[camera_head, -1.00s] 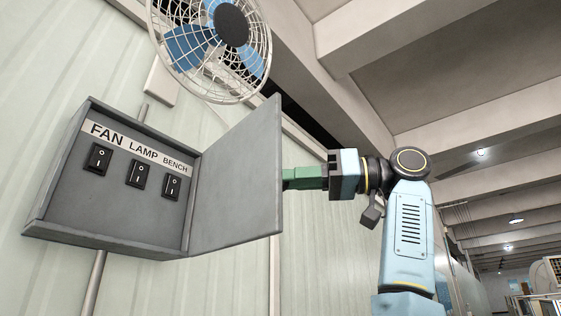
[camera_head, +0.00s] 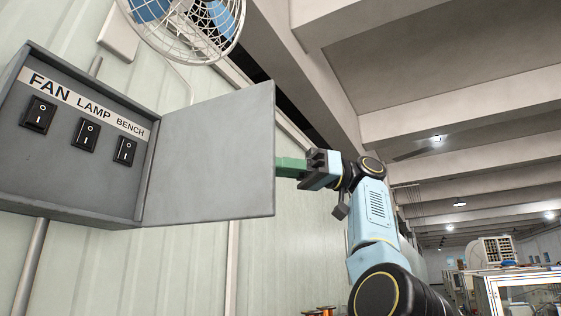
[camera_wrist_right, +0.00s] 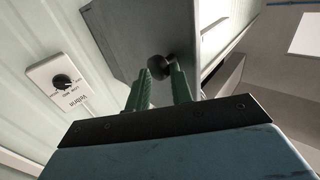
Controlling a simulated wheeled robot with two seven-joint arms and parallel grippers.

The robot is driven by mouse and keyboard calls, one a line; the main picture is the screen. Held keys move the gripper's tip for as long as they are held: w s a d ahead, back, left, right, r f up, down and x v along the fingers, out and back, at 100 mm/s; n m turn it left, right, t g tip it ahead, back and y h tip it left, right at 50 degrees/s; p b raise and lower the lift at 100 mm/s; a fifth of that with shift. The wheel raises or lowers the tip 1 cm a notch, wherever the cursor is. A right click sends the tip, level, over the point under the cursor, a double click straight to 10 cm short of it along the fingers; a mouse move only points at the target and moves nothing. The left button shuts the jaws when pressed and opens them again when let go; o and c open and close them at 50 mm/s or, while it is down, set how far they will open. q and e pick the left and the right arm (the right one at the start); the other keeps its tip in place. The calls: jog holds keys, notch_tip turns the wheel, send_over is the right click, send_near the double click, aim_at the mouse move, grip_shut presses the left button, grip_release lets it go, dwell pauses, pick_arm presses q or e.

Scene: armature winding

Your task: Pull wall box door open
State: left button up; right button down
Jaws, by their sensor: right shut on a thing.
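The grey wall box (camera_head: 70,190) is on the left in the head view, with its door (camera_head: 210,155) standing wide open to the right on its right-side hinge. Switches labelled FAN, LAMP and BENCH show inside. My right gripper (camera_head: 282,166) is at the door's free edge, its green fingers partly hidden behind the door. In the right wrist view, my right gripper (camera_wrist_right: 165,88) has its fingers at the round black knob (camera_wrist_right: 160,67) on the door's outer face (camera_wrist_right: 130,30), shut on it. My left gripper is not in view.
A wall fan (camera_head: 190,25) is above the box. A conduit (camera_head: 30,270) runs below it. A white dial plate (camera_wrist_right: 66,84) is on the wall in the wrist view. Machines (camera_head: 515,285) stand far off at the lower right.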

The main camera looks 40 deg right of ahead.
jog(key=shift+w+f+g, duration=0.35)
jog(key=shift+w+g, duration=0.05)
jog(key=shift+w, duration=0.25)
jog(key=c, duration=1.7)
grip_release()
jog(key=o, duration=0.6)
jog(key=shift+w+a, duration=0.3)
jog(key=shift+a, duration=0.15)
jog(key=shift+d, duration=0.15)
